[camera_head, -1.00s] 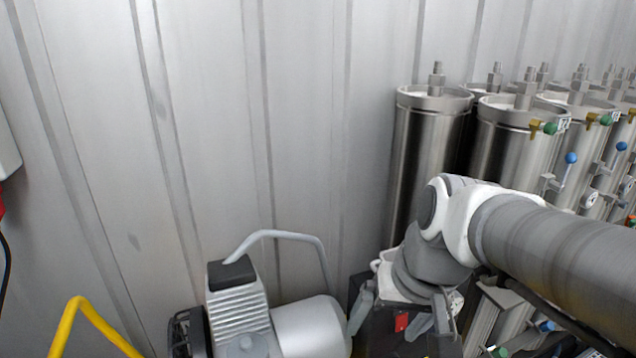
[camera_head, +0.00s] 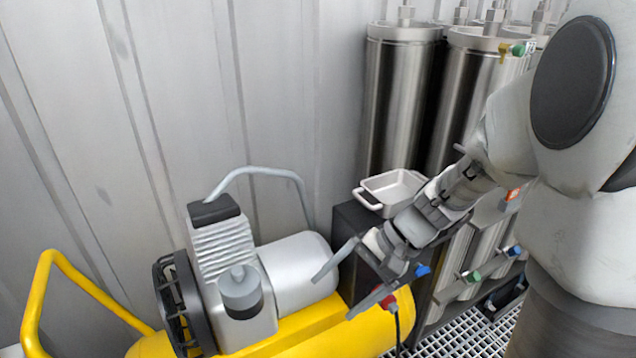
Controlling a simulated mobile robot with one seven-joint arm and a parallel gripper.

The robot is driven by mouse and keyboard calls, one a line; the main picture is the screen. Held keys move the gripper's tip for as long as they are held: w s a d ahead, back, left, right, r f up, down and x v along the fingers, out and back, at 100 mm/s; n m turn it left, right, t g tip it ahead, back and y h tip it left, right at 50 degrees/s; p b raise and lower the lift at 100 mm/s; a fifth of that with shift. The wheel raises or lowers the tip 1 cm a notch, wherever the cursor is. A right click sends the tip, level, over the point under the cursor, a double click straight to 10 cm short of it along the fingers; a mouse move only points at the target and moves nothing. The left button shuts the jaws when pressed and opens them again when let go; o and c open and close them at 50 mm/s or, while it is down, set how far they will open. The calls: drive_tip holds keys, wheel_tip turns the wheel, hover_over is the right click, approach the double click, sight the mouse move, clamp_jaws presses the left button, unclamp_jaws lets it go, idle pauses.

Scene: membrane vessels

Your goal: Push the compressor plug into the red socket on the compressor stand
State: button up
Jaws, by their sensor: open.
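My gripper (camera_head: 333,299) is open and points down-left, with its fingers spread in front of the black compressor stand and near the compressor's silver motor. Nothing shows between the fingertips. A small red part (camera_head: 388,303) with a dark cable hanging below it shows just right of the lower finger. I cannot tell whether it is the socket, the plug or both together, nor whether the finger touches it. The compressor stand (camera_head: 350,222) is a black box, and my gripper and wrist hide much of its front.
A light grey dish (camera_head: 392,188) sits on the stand. The compressor's yellow tank (camera_head: 320,335) and silver motor (camera_head: 298,270) lie left of it. Tall steel vessels (camera_head: 405,95) stand behind. A blue part (camera_head: 422,270) shows near my wrist. Metal grating (camera_head: 462,338) covers the floor at right.

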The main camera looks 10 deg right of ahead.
drive_tip(key=w+d+f+m+t+y+b, duration=0.25)
drive_tip(key=f+m, duration=0.25)
drive_tip(key=f, duration=0.3)
drive_tip(key=m+t+h+b, duration=0.5)
drive_tip(key=m+t+b, duration=0.4)
drive_tip(key=m+t, duration=0.75)
approach(391, 305)
drive_tip(key=w+m, duration=0.1)
drive_tip(key=w+m+g, duration=0.2)
drive_tip(key=w, duration=0.1)
drive_tip(key=shift+r+y, duration=0.25)
drive_tip(key=shift+r, duration=0.05)
drive_tip(key=shift+x, duration=4.5)
drive_tip(key=shift+a, duration=0.1)
drive_tip(key=shift+f, duration=0.1)
clamp_jaws()
drive_tip(key=shift+s+p, duration=0.1)
drive_tip(key=shift+p, duration=0.2)
